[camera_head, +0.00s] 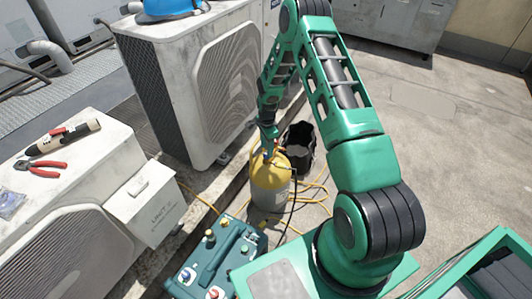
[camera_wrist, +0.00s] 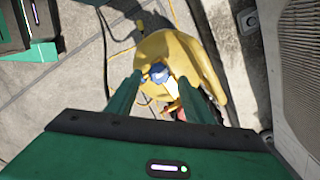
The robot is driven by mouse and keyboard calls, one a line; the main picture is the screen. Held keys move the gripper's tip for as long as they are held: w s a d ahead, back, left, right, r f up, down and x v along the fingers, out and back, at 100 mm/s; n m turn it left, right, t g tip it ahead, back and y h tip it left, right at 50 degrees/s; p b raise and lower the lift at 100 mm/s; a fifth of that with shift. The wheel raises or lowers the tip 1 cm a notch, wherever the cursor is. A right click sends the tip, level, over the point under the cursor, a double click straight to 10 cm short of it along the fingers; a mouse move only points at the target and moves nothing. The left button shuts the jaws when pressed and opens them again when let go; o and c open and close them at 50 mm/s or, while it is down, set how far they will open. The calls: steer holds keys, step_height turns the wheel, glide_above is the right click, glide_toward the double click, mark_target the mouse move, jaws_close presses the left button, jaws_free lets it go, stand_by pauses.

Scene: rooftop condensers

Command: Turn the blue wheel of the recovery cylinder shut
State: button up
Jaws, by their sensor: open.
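The recovery cylinder (camera_head: 270,185) stands upright on the rooftop floor, grey below with a yellow top. In the wrist view its yellow top (camera_wrist: 205,62) fills the middle. The blue wheel (camera_wrist: 157,73) sits on that top, and a red part (camera_wrist: 177,112) shows beside it. My gripper (camera_wrist: 157,84) is open, with one green finger on each side of the blue wheel. I cannot tell whether the fingers touch it. In the head view my gripper (camera_head: 268,150) is above the cylinder's top, and the arm partly hides the wheel there.
A condenser unit (camera_head: 175,95) stands close to the left of the cylinder. A black bucket (camera_head: 300,140) is just behind it. Yellow hoses (camera_head: 312,190) lie around its base. A teal manifold box (camera_head: 222,255) is in front. Pliers (camera_head: 40,168) lie on the near condenser. Open floor is at right.

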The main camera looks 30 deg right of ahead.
steer(key=shift+f, duration=1.45)
steer(key=c, duration=1)
steer(key=shift+m, duration=0.3)
steer(key=shift+c, duration=0.2)
steer(key=o, duration=1)
steer(key=shift+o, duration=0.2)
steer(key=shift+r, duration=0.1)
